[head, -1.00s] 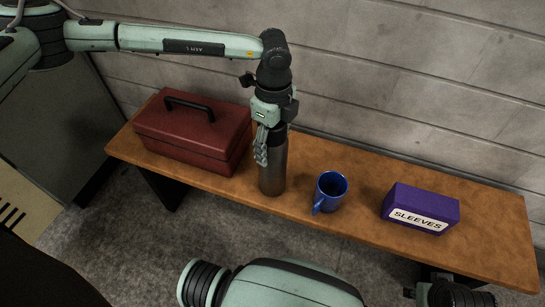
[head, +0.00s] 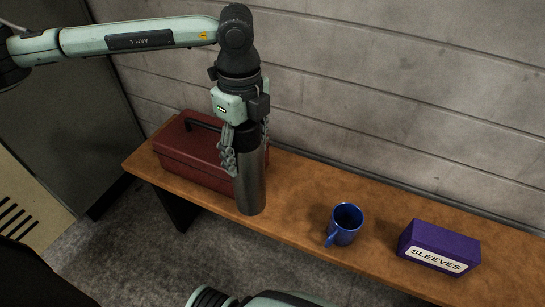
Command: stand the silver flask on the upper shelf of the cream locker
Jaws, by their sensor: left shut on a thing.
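The silver flask (head: 250,185), a brushed metal cylinder with a dark top, hangs upright in my left gripper (head: 248,142). The gripper points down and is shut around the flask's upper part. The flask appears raised off the bench, in front of the red toolbox. A cream panel with dark slots (head: 28,205) shows at the left edge and may be part of the cream locker. No shelf of it is in view. My right gripper is out of view.
The wooden bench (head: 290,205) runs along a grey block wall. It bears a red toolbox (head: 190,160), a blue mug (head: 345,224) and a purple SLEEVES box (head: 440,246). A dark grey-green cabinet side (head: 80,130) stands left of the bench.

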